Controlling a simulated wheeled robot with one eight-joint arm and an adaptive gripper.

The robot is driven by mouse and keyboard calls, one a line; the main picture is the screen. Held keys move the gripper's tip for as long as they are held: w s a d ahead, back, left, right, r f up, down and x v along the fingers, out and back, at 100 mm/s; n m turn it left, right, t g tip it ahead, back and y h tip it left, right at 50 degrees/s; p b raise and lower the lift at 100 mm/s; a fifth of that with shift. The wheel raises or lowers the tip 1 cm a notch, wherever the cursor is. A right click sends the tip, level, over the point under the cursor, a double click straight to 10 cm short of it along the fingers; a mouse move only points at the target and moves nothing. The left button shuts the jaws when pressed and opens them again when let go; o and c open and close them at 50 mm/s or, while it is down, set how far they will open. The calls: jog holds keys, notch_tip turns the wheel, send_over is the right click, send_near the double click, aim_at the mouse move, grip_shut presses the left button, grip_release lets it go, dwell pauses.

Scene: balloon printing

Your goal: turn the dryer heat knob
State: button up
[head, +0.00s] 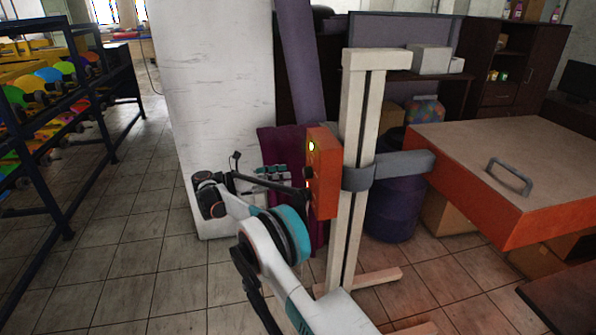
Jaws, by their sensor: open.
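The dryer's orange control box (323,175) is fixed to a pale upright stand near the middle of the head view. Dark knob-like shapes (308,172) sit below the light, small and seen edge-on, so the heat knob's setting cannot be read. My gripper (292,183) reaches from the left to that side of the box, at about the height of the dark shapes. It is open, with nothing seen between its fingers. Whether a fingertip touches the knob cannot be told.
The dryer's wide orange-sided head (520,222) with a grey handle extends right of the stand (352,130). A white pillar (222,90) stands behind my arm. A purple barrel (392,212) is behind the stand. A dark rack (110,120) stands left, with clear tiled floor beside it.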

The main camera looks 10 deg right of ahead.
aim_at(304, 174)
jog(key=d+b, duration=0.1)
jog(key=d, duration=0.5)
jog(key=shift+f, duration=0.15)
jog(key=c, duration=1.1)
